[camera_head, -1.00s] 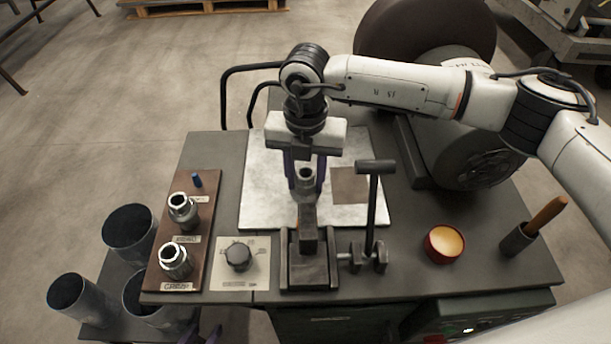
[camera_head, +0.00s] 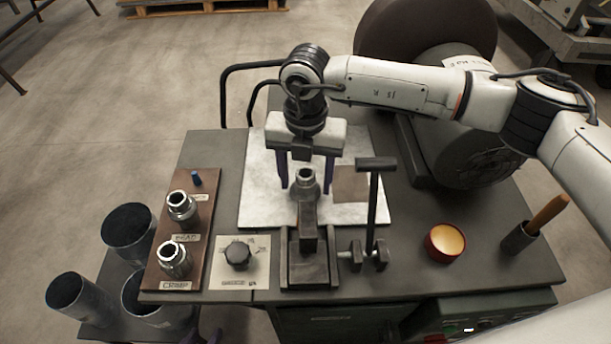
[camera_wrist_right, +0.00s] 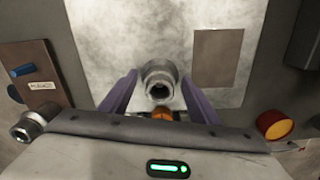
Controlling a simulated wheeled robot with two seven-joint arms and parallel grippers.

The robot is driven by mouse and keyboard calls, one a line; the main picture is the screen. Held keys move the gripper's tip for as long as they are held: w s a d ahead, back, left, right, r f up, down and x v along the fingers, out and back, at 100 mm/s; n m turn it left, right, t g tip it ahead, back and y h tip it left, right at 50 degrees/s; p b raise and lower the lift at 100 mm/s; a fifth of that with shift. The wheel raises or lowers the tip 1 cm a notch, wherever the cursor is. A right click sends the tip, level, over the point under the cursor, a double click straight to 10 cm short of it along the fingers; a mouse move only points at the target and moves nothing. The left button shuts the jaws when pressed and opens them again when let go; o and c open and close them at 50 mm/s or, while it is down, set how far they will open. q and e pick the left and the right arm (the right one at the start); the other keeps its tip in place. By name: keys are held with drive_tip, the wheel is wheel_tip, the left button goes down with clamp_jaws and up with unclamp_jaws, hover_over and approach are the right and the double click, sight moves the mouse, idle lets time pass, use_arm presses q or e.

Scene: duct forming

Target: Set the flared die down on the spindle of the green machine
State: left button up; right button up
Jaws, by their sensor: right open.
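The flared die (camera_head: 306,180), a grey metal ring piece, sits upright at the top of the green machine's spindle post (camera_head: 308,215). The spindle's tip is hidden inside or under it. In the right wrist view the die (camera_wrist_right: 160,80) lies between two purple fingers with a gap on each side. My right gripper (camera_head: 306,188) is open around the die from above, not touching it as far as I can see. Only purple tips of my left gripper (camera_head: 203,337) show at the bottom edge; its opening is unclear.
A brown board (camera_head: 205,225) at the left holds two other metal dies (camera_head: 181,207) and a bare blue peg (camera_head: 196,180). A T-handle (camera_head: 374,200) stands close right of the spindle. A red-rimmed cup (camera_head: 444,244) is further right. Pipes (camera_head: 128,230) stand at the left.

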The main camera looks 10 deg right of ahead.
wheel_tip(320, 180, up, 10)
drive_tip(key=shift+r+b, duration=0.25)
drive_tip(key=shift+b, duration=0.05)
idle(0.4)
